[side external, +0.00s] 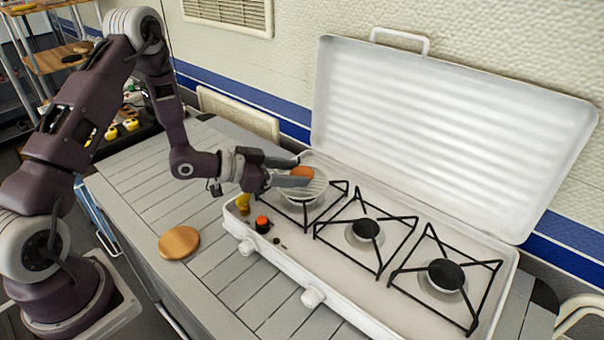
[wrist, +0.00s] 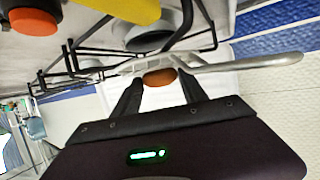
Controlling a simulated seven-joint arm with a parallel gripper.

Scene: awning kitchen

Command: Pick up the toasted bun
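The toasted bun (side external: 302,172) is a small orange-brown round. It sits on or just over a grey ridged plate (side external: 304,189) at the left burner of the white camp stove (side external: 285,246). In the wrist view the bun (wrist: 160,77) shows between my two dark fingertips, its lower part bordered by white. My gripper (side external: 292,171) is beside the bun, its fingers spread and pointing towards it. In the wrist view my gripper (wrist: 160,78) has its fingers apart on either side of the bun. I cannot tell whether they touch it.
A grey handle-like bar (wrist: 250,65) runs close to my fingers. Black grates (side external: 365,240) cover the other burners. A yellow bottle (side external: 243,203) and orange-topped jar (side external: 262,224) stand near my gripper. The stove lid (side external: 440,130) stands open behind.

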